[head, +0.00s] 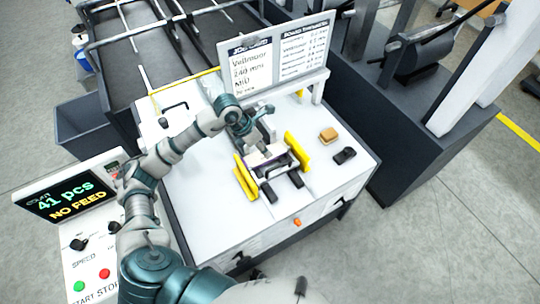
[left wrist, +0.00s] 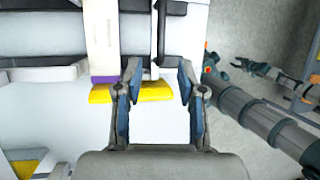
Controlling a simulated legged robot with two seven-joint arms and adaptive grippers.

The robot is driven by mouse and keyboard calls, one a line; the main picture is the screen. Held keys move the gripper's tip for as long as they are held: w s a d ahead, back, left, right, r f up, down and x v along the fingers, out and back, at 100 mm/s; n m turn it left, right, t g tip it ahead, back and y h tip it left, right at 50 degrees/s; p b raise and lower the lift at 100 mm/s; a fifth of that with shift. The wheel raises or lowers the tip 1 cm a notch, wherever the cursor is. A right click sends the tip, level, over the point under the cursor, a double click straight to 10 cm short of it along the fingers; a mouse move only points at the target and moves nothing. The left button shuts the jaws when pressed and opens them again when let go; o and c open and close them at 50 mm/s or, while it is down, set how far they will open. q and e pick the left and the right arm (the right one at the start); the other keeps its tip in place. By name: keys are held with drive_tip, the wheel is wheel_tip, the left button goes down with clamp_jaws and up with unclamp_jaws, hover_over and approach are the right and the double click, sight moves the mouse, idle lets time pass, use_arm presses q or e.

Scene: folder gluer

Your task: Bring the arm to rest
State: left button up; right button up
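My left arm reaches from the bottom left over the white machine table (head: 215,205) in the head view. My left gripper (head: 258,138) is above the fixture, close to the yellow guides. In the left wrist view its two fingers (left wrist: 157,85) stand apart with nothing held between them. A white strip with a purple end (left wrist: 103,45) lies just beyond the fingers, beside a yellow guide (left wrist: 150,91).
Yellow guides (head: 298,150) and dark blocks stand around the fixture. A sign (head: 275,60) stands behind. A control panel (head: 75,205) reads "41 pcs NO FEED". Open floor lies at the lower right.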

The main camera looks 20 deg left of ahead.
use_arm(q)
drive_tip(key=shift+v, duration=0.85)
